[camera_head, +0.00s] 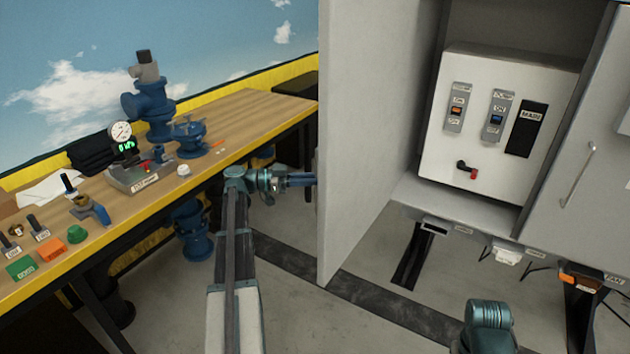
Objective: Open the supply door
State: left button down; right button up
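A tall grey cabinet door (372,130) stands swung out toward me at the left of the cabinet. Its outer face, with any handle on it, is turned away from me. I cannot read a label naming it the supply door. Behind it the cabinet is open and shows a white panel (494,137) with switches. My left gripper (302,181) is at the door's free edge, on its outer side. Its fingertips reach the edge, and I cannot tell whether they hold anything. My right arm shows at the bottom right, its gripper out of view.
A second grey door (577,170) with a bar handle (578,174) is at the right. A wooden workbench (245,118) with a gauge (120,131), blue valves (152,105) and small parts runs along the left. Open floor lies in front of the cabinet.

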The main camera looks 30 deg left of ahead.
pick_arm(q)
jog(key=c, duration=0.8)
grip_release()
jog(key=shift+w, duration=0.3)
jog(key=shift+c, duration=0.2)
jog(key=shift+s, duration=0.1)
jog(key=v, duration=1.3)
jog(key=shift+s+a, duration=0.25)
jog(key=shift+a, duration=0.05)
